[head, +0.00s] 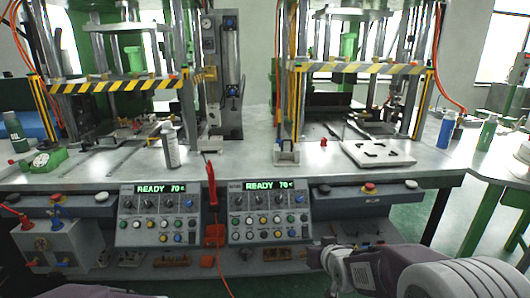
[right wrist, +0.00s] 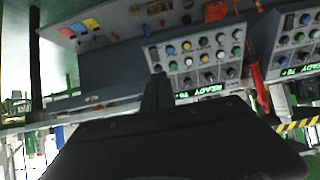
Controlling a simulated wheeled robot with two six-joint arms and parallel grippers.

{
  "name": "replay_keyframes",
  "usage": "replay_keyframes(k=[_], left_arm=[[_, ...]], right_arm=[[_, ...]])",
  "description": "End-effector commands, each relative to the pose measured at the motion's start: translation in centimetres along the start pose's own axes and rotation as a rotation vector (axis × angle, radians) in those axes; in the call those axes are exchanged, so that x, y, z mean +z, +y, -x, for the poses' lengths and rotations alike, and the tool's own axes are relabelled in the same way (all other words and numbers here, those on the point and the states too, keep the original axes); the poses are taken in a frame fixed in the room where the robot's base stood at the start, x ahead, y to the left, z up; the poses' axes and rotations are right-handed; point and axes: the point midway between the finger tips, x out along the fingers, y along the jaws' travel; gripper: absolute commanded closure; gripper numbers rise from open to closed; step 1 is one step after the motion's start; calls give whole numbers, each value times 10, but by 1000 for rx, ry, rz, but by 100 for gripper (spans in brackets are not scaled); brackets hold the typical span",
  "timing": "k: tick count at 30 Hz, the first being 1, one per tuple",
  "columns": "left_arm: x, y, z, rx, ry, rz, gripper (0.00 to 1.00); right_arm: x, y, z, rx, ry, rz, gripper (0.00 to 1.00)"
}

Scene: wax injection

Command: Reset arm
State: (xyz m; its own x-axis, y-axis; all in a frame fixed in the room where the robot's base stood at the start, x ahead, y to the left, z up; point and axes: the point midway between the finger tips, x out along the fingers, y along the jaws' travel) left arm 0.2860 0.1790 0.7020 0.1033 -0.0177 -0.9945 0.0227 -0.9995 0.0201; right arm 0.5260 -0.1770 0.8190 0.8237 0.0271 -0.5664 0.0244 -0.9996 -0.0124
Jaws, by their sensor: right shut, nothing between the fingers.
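My right gripper (right wrist: 158,88) is shut and empty. In the right wrist view its dark fingers stand in front of a control panel (right wrist: 198,52), seen upside down. In the head view my right arm comes in from the lower right, with its wrist low in front of the bench, just right of the right control panel (head: 269,212). My left gripper is out of view; only a bit of my left arm shows at the bottom left edge.
The metal bench (head: 245,165) carries two presses with striped guard bars (head: 116,87). A white plate (head: 378,153) lies at the right press. A spray can (head: 170,146) stands left of centre. Another table with bottles (head: 446,130) is at the right. A red-handled tool (head: 212,186) stands between the panels.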

Motion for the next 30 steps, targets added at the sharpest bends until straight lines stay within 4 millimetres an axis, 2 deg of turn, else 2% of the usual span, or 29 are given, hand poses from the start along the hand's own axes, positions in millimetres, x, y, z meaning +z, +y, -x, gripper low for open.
replay_keyframes(k=[1,3,6,9,13,14,15,20,27,30], left_arm=[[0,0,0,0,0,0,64],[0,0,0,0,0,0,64],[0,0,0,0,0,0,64],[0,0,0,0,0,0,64],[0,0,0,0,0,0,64],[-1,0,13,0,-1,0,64],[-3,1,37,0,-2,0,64],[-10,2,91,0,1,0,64],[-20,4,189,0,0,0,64],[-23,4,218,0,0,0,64]], right_arm=[[31,0,14,5,-99,-7,100],[76,0,33,12,-249,-16,100],[132,0,61,18,-438,-29,100],[179,-1,89,22,-614,-40,100],[232,-3,130,20,-850,-48,100],[224,-4,143,18,-880,-45,100],[203,-4,154,19,-870,-45,100],[158,-5,184,19,-867,-45,100],[76,-6,240,19,-866,-45,100],[52,-6,256,19,-866,-45,100]])
